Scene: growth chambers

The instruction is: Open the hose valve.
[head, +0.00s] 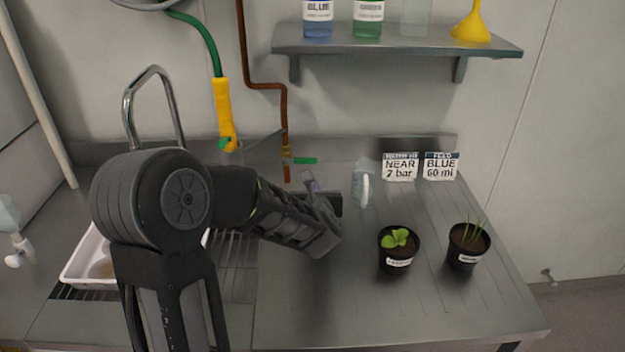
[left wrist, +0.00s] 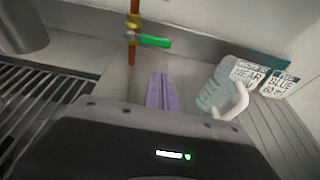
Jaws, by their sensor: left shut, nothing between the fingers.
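The hose valve has a green lever (head: 305,160) on a brass body (head: 286,155) at the lower end of a copper pipe by the back wall. The lever points right, across the upright pipe. In the left wrist view the green lever (left wrist: 155,41) shows at the top, beyond the fingers. My left gripper (head: 308,178) is just below and in front of the lever, apart from it as far as I can tell. Its purple fingers (left wrist: 161,92) are shut together and empty. My right gripper is not in view.
A clear jug (head: 362,182) stands just right of my left gripper. Two potted plants (head: 399,258) (head: 466,256) stand on the steel bench. A yellow spray handle (head: 224,110) on a green hose hangs left of the pipe. A shelf (head: 400,44) is above.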

